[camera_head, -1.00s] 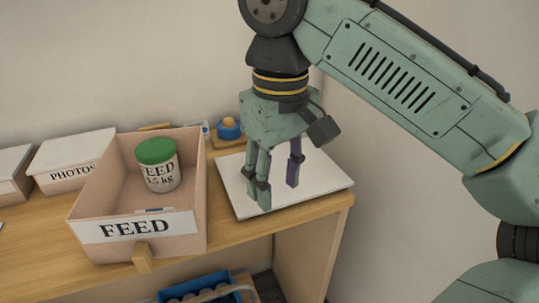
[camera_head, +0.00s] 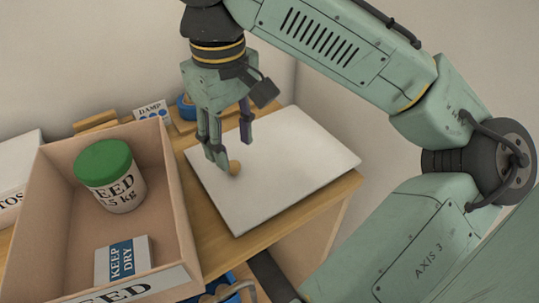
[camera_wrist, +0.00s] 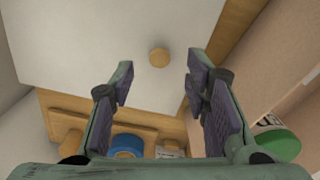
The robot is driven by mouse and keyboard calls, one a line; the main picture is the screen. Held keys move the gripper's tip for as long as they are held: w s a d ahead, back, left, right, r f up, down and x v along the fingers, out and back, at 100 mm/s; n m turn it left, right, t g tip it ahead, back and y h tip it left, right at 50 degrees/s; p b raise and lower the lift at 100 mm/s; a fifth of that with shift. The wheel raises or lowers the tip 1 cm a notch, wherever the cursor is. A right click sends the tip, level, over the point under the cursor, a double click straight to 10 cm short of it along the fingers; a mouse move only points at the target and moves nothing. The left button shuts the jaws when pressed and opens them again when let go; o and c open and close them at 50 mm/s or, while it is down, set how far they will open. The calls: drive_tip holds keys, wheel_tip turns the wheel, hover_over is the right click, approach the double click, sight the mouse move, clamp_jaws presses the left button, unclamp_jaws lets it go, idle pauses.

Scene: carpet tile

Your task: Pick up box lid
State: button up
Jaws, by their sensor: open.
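The box lid (camera_head: 285,185) is a flat white panel with a small round wooden knob (camera_head: 234,167). It lies flat on the wooden shelf top, right of the FEED box. My gripper (camera_head: 232,152) points down over the lid's left part, its fingertips close to the knob. In the wrist view the lid (camera_wrist: 75,40) fills the upper left, and the knob (camera_wrist: 159,57) shows between and just beyond the tips of my open, empty gripper (camera_wrist: 160,68). I cannot tell how high the fingertips are above the lid.
The open FEED box (camera_head: 50,200) stands left of the lid, holding a green-capped tub (camera_head: 103,165) and a KEEP DRY packet (camera_head: 123,262). A blue item (camera_head: 187,108) and a DAMP card (camera_head: 150,111) stand behind. A wall is at the back.

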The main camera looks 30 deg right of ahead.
sight(234, 165)
drive_tip(key=shift+w+f+p, duration=0.15)
drive_tip(key=shift+f+p, duration=0.3)
drive_tip(key=shift+f, duration=2.35)
drive_tip(key=shift+c, duration=0.4)
clamp_jaws()
